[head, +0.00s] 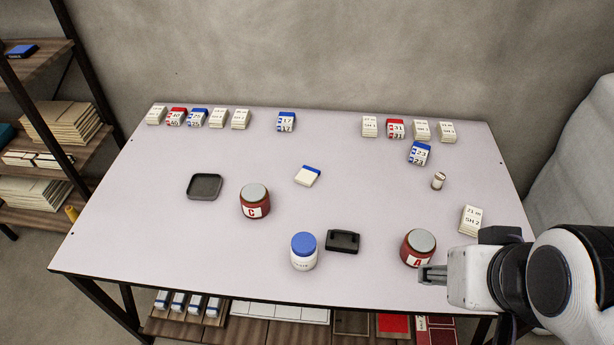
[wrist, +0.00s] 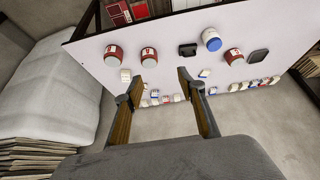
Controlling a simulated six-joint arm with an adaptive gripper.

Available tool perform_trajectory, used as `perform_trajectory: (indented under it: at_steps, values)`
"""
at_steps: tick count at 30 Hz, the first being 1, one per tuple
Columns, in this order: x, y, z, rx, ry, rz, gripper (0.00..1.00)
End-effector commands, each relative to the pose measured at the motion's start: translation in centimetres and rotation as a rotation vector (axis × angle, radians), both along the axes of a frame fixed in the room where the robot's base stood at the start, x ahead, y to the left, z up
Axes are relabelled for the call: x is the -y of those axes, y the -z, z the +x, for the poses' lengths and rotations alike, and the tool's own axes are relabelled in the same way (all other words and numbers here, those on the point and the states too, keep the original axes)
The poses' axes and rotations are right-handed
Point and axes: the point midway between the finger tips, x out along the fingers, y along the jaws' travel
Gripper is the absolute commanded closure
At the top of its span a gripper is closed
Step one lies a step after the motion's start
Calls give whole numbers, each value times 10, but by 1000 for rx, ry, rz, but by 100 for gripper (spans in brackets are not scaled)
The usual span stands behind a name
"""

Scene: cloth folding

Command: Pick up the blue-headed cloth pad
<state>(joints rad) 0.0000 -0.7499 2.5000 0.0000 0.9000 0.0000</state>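The blue-headed cloth pad (head: 307,176) is a small white block with a blue strip along its far edge. It lies flat and alone near the middle of the table in the head view. A small white and blue pad that appears to be the same one shows in the wrist view (wrist: 204,73), near the right fingertip in the picture. My gripper (head: 432,274) is at the front right of the table, beside the red jar marked A and well apart from the pad. In the wrist view its two fingers (wrist: 159,75) are spread wide with nothing between them.
A red jar C (head: 254,201), a blue-lidded bottle (head: 303,252), a black holder (head: 343,241) and red jar A (head: 418,247) stand around the pad. A dark tray (head: 204,187) lies left. Labelled blocks (head: 286,121) line the back edge. Table around the pad is clear.

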Motion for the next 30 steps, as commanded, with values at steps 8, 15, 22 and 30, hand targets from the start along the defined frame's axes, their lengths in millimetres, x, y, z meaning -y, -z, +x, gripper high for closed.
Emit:
perform_trajectory:
  at_steps: [8, 15, 22, 30]
  values:
    - [0, 0, 0, 0, 0, 0, 32]
    - [0, 0, 0, 1, 0, -1, 32]
    - [6, -7, 16, 19, 7, -22, 32]
    - [26, -28, 71, 89, 22, -95, 32]
